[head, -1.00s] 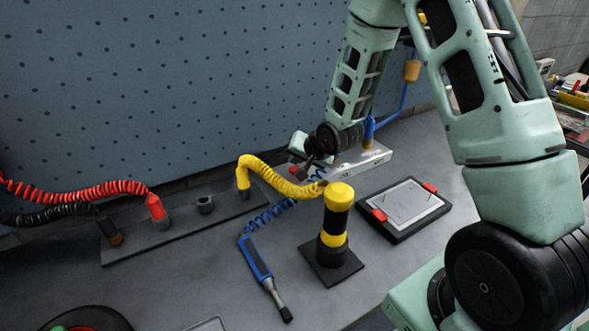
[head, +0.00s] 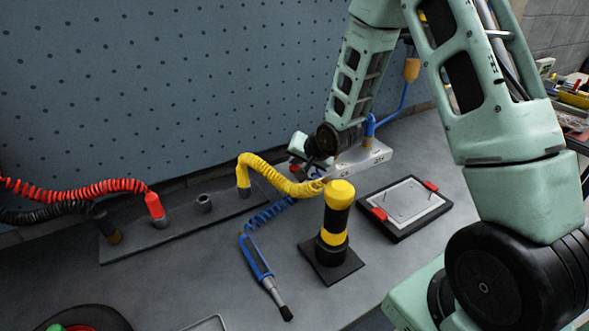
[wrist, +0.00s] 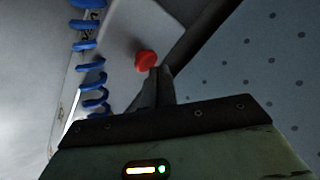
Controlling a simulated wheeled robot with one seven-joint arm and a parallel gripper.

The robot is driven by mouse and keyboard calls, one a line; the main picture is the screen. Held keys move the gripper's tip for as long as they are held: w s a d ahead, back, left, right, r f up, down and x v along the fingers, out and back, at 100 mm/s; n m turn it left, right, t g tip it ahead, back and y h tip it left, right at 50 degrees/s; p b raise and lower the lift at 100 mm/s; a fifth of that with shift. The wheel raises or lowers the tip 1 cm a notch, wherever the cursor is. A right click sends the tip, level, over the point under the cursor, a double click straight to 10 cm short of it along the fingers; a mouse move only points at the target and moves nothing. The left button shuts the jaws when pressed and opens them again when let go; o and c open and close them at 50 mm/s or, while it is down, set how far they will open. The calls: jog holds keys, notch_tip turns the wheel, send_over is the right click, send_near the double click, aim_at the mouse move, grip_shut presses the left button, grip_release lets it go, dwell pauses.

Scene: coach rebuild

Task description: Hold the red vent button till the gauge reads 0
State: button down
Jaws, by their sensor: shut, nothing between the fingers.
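The red vent button (wrist: 146,61) is a small round red cap on a pale grey box face (wrist: 122,38) in the wrist view. My gripper (wrist: 161,70) is shut and empty. Its fingertips overlap the button's lower right edge in the picture; I cannot tell whether they touch it. In the head view the metal box (head: 362,158) stands at the back of the bench, with my wrist over its left end. My fingertips are mostly hidden there. I cannot make out a gauge or its reading in either view.
A blue coiled hose (wrist: 92,62) runs beside the box. A yellow-and-black post (head: 335,225), a blue tool (head: 258,262) and a dark tray with red clips (head: 405,207) stand in front. A rail with hose plugs (head: 180,222) lies left. The pegboard (head: 150,80) is behind.

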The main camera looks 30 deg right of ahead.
aim_at(297, 169)
jog(key=shift+f+b, duration=0.45)
jog(key=shift+f, duration=0.15)
dwell(0.7)
dwell(3.9)
jog(key=shift+r+p, duration=0.8)
jog(key=shift+r, duration=0.2)
notch_tip(297, 169, up, 5)
jog(key=p, duration=0.4)
